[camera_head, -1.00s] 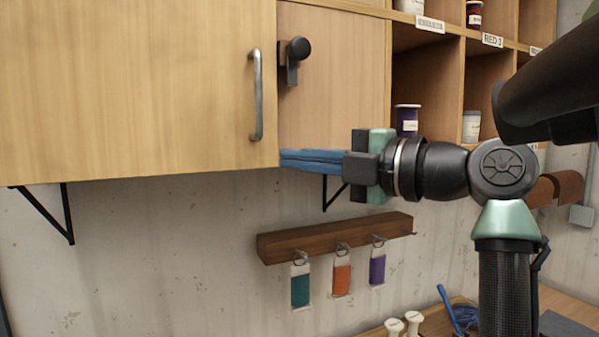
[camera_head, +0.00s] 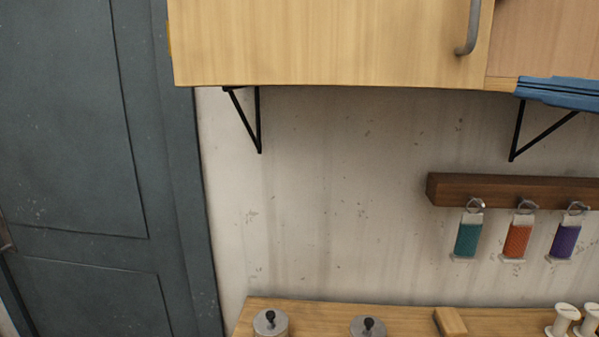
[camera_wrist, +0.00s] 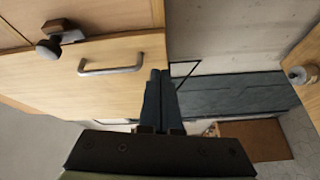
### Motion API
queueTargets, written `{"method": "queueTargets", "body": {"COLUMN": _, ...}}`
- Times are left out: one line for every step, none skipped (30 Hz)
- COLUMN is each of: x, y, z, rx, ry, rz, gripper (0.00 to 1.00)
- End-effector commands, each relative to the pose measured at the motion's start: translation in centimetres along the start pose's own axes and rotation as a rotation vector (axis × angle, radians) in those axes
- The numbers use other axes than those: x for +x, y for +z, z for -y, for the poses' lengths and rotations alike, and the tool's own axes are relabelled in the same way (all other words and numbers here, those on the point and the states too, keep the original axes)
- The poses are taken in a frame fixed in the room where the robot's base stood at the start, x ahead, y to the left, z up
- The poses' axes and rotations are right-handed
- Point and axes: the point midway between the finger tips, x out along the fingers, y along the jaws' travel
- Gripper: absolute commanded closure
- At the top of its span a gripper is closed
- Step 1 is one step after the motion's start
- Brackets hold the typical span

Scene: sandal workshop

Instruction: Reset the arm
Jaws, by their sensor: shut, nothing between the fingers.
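My gripper (camera_head: 519,88) shows only its blue fingers at the right edge of the head view, below the cabinet's lower edge. The rest of my arm is outside that view. In the wrist view the fingers (camera_wrist: 160,76) lie together, shut and empty, in front of the cabinet's edge. The handle also shows in the wrist view (camera_wrist: 110,70), left of the fingers. I cannot tell whether the fingers touch the cabinet.
A dark grey door (camera_head: 70,120) stands at the left. A wooden rack (camera_head: 500,188) with teal, orange and purple tags hangs on the wall. Below it is a wooden bench top (camera_head: 320,308) with metal lidded pots (camera_head: 270,322) and white spools (camera_head: 563,318). The wall between is bare.

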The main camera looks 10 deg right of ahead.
Motion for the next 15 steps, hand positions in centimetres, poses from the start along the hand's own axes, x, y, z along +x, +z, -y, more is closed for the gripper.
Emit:
{"method": "queueTargets", "body": {"x": 2.5, "y": -1.7, "z": 1.1, "rx": 0.074, "ry": 0.018, "rz": 0.008, "gripper": 1.0}}
{"method": "queueTargets", "body": {"x": 3.8, "y": -2.5, "z": 1.5, "rx": 0.127, "ry": 0.038, "rz": 0.021, "gripper": 1.0}}
{"method": "queueTargets", "body": {"x": 5.3, "y": -3.9, "z": 2.0, "rx": 0.199, "ry": 0.069, "rz": 0.035, "gripper": 1.0}}
{"method": "queueTargets", "body": {"x": 6.4, "y": -5.0, "z": 2.3, "rx": 0.253, "ry": 0.096, "rz": 0.041, "gripper": 1.0}}
{"method": "queueTargets", "body": {"x": 7.3, "y": -6.2, "z": 2.6, "rx": 0.307, "ry": 0.125, "rz": 0.045, "gripper": 1.0}}
{"method": "queueTargets", "body": {"x": 8.3, "y": -7.9, "z": 2.9, "rx": 0.376, "ry": 0.165, "rz": 0.045, "gripper": 1.0}}
{"method": "queueTargets", "body": {"x": 8.9, "y": -9.3, "z": 3.1, "rx": 0.428, "ry": 0.196, "rz": 0.041, "gripper": 1.0}}
{"method": "queueTargets", "body": {"x": 9.3, "y": -10.7, "z": 3.2, "rx": 0.481, "ry": 0.23, "rz": 0.032, "gripper": 1.0}}
{"method": "queueTargets", "body": {"x": 9.8, "y": -12.7, "z": 3.4, "rx": 0.549, "ry": 0.276, "rz": 0.016, "gripper": 1.0}}
{"method": "queueTargets", "body": {"x": 9.9, "y": -14.2, "z": 3.5, "rx": 0.6, "ry": 0.31, "rz": -0.001, "gripper": 1.0}}
{"method": "queueTargets", "body": {"x": 9.9, "y": -15.8, "z": 3.5, "rx": 0.651, "ry": 0.345, "rz": -0.022, "gripper": 1.0}}
{"method": "queueTargets", "body": {"x": 9.7, "y": -18.0, "z": 3.5, "rx": 0.719, "ry": 0.391, "rz": -0.057, "gripper": 1.0}}
{"method": "queueTargets", "body": {"x": 9.4, "y": -19.7, "z": 3.5, "rx": 0.769, "ry": 0.425, "rz": -0.089, "gripper": 1.0}}
{"method": "queueTargets", "body": {"x": 8.9, "y": -21.3, "z": 3.4, "rx": 0.82, "ry": 0.459, "rz": -0.123, "gripper": 1.0}}
{"method": "queueTargets", "body": {"x": 8.1, "y": -23.4, "z": 3.3, "rx": 0.884, "ry": 0.499, "rz": -0.171, "gripper": 1.0}}
